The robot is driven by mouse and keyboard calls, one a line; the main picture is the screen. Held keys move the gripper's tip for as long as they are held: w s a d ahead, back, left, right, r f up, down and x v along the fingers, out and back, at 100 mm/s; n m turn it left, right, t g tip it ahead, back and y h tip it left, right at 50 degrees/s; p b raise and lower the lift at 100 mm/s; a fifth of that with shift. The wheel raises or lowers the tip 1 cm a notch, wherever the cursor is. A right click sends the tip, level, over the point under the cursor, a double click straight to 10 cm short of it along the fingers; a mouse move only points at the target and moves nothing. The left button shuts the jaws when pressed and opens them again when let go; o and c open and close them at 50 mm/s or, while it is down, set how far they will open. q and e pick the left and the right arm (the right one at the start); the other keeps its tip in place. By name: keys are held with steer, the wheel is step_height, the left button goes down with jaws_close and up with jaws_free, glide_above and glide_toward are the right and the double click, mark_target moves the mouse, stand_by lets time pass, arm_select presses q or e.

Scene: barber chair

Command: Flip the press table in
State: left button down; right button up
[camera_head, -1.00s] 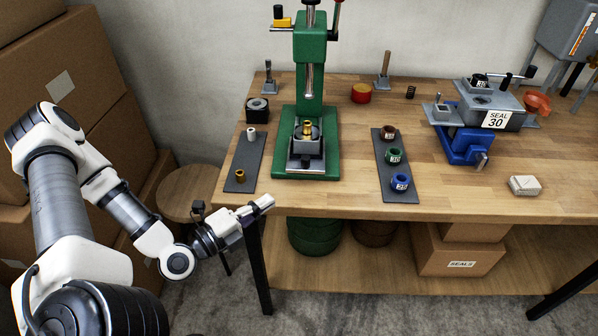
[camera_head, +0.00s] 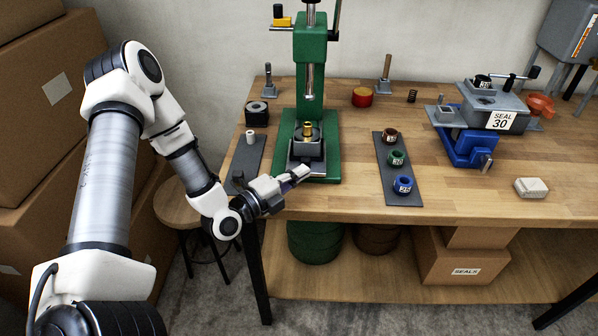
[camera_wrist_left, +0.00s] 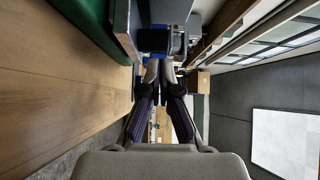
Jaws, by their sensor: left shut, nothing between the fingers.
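The green press (camera_head: 312,60) stands on the workbench. On its base sits a dark grey table block (camera_head: 300,149) with a brass piece (camera_head: 308,130) upright on it, below the steel ram (camera_head: 310,80). My left gripper (camera_head: 304,173) is shut and empty, with its tips at the front of the press base, just in front of the block. They hide part of the base's front edge. In the left wrist view the closed fingertips (camera_wrist_left: 160,68) point towards a dark grey block (camera_wrist_left: 155,40), with a green part (camera_wrist_left: 80,18) to the left. I cannot tell whether they touch. My right gripper is not in view.
Left of the press lies a dark strip (camera_head: 245,160), partly behind my left wrist. Right of it, another strip (camera_head: 403,198) carries three ringed pieces. A blue-based fixture (camera_head: 468,147) and a pale block (camera_head: 531,187) stand further right. The bench front between them is clear.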

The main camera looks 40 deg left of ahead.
mark_target(301, 144)
arm_select(q)
steer(key=shift+w+a, duration=0.25)
steer(key=shift+d, duration=0.1)
steer(key=w+a, duration=0.2)
steer(key=w, duration=0.1)
steer(key=w+a, duration=0.1)
steer(key=w, duration=0.2)
steer(key=w+a, duration=0.2)
steer(key=w, duration=0.1)
steer(key=shift+a, duration=0.3)
steer(key=shift+s+r, duration=0.1)
